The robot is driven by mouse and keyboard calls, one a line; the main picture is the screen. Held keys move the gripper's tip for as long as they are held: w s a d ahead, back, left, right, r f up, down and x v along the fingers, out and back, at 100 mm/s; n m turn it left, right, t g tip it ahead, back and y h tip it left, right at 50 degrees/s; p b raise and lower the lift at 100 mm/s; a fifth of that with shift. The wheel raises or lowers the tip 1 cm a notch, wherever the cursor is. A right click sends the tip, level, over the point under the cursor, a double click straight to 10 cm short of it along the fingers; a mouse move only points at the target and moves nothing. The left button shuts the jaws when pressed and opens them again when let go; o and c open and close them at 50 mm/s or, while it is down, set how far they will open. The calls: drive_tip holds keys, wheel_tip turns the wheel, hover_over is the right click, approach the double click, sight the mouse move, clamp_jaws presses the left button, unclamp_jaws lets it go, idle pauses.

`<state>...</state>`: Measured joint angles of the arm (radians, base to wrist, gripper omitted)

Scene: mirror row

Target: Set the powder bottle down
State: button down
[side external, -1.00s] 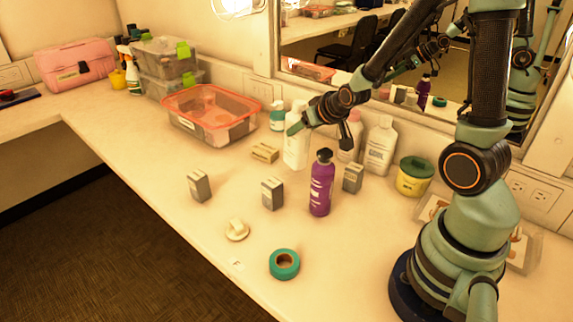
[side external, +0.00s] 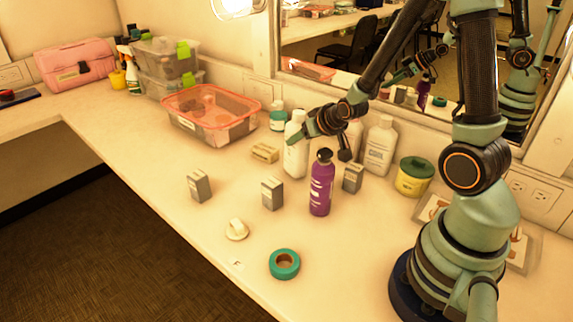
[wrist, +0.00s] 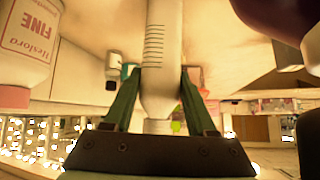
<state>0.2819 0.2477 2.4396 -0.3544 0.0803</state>
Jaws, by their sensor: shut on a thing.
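My gripper (side external: 306,130) is shut on a white bottle (side external: 295,158) with a narrower top, and holds it upright at the counter. I cannot tell whether its base touches the surface. In the wrist view my gripper (wrist: 160,78) has one green finger on each side of the white bottle (wrist: 163,30), which has dark scale lines. A similar white bottle (side external: 380,147) stands to the right at the back. Another pale bottle (side external: 353,138) is partly hidden behind my gripper.
A purple bottle (side external: 321,185) stands in front, near small grey boxes (side external: 272,194). A yellow box (side external: 265,153) and a clear red-rimmed bin (side external: 208,118) lie left. A yellow-green tub (side external: 414,178) stands right. The mirror (side external: 350,40) is behind.

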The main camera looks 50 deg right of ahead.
drive_tip(key=shift+f, duration=0.35)
drive_tip(key=shift+c, duration=0.6)
unclamp_jaws()
drive_tip(key=shift+f, duration=0.1)
